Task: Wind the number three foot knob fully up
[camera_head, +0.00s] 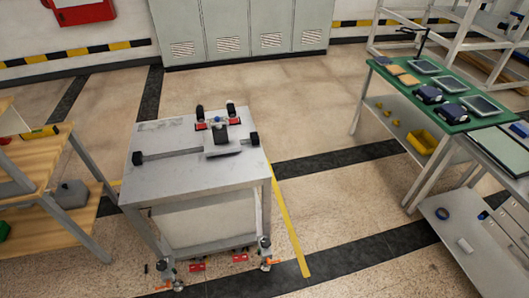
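A grey metal table (190,180) stands in the middle. At its front corners are two foot assemblies with metal posts and small orange parts at floor level: a front left foot (168,272) and a front right foot (265,252). No number can be read on either, so I cannot tell which one is number three. The rear feet are hidden behind the table. The knob heights are too small to judge. Neither of my grippers is in view.
A black rail with a grey carriage (222,148) lies on the tabletop. Red blocks (197,267) sit low between the front feet. A wooden bench (50,160) stands left, a green-topped bench (450,95) right. Grey cabinets (240,30) line the back. Floor between the table and right bench is clear.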

